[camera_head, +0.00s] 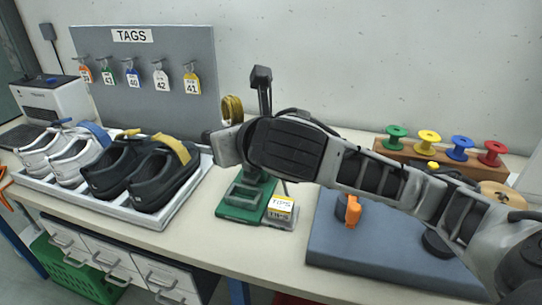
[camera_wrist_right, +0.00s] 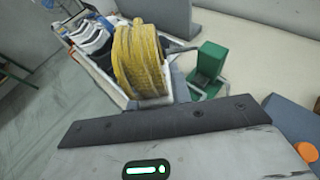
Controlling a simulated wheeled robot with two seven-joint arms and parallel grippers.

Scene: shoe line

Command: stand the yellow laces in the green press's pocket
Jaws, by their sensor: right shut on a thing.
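My right gripper (camera_head: 218,128) reaches in from the right and is shut on the yellow laces (camera_head: 232,108), a coiled bundle. The laces also show large and upright in the right wrist view (camera_wrist_right: 138,62). They are held in the air, up and left of the green press (camera_head: 238,212). The press has a green base and a dark upright lever; my arm hides its middle. In the right wrist view a green block-shaped part of the press (camera_wrist_right: 211,60) stands right of the laces, apart from them. The pocket cannot be made out clearly. My left gripper is not in view.
A white tray (camera_head: 150,222) of white and black shoes stands left of the press. A small TIPS box (camera_head: 280,208) sits beside its base. A blue-grey mat (camera_head: 335,250) with an orange part lies to the right. Colored spools (camera_head: 428,140) stand behind. A tag board (camera_head: 140,95) rises behind.

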